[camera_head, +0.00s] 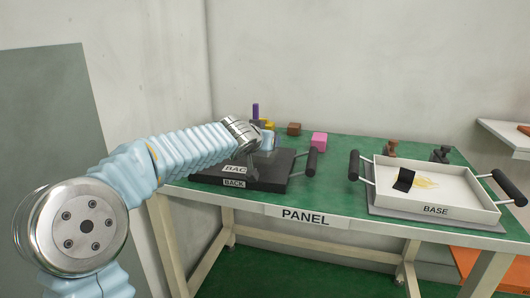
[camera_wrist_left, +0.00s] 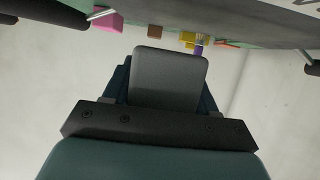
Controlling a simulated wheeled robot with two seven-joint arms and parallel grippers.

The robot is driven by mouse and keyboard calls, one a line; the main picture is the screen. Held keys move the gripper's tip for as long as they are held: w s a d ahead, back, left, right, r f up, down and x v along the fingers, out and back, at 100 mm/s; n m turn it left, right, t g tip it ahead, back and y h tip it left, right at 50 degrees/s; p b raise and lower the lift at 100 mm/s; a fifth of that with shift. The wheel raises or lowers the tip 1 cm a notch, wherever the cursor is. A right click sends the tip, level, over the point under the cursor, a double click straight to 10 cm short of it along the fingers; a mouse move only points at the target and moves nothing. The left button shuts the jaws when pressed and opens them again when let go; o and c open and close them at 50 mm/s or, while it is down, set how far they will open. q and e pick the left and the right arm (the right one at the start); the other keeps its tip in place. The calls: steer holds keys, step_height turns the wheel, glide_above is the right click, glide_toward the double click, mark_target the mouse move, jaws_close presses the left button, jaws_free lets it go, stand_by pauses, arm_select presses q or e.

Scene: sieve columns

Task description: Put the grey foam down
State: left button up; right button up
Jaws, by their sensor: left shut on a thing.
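My left gripper (camera_head: 252,158) is over the black BACK tray (camera_head: 270,184) at the left end of the green table. In the left wrist view the gripper (camera_wrist_left: 165,95) is shut on the grey foam (camera_wrist_left: 170,75), a smooth grey block with rounded corners between the dark fingers. In the head view I cannot clearly make out the foam at the gripper. I cannot tell whether it touches anything below. My right gripper is not in view.
A white BASE tray (camera_head: 465,206) with dark handles stands at the right, holding a black piece and a yellowish translucent piece. A pink block (camera_head: 319,140), a brown block (camera_head: 294,129) and a purple post (camera_head: 255,111) stand behind the BACK tray. The green table (camera_head: 336,178) is clear between the trays.

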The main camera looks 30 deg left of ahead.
arm_select(q)
steer(key=shift+w+a+f, duration=0.1)
steer(key=shift+w+f, duration=0.1)
steer(key=shift+f, duration=0.05)
steer(key=f, duration=0.1)
steer(key=f+b, duration=0.2)
steer(key=shift+w+a, duration=0.15)
steer(key=shift+w, duration=0.1)
steer(key=shift+f, duration=0.25)
steer(key=shift+r, duration=0.15)
steer(key=shift+f, duration=0.25)
steer(key=o, duration=1)
steer(key=shift+r, duration=0.1)
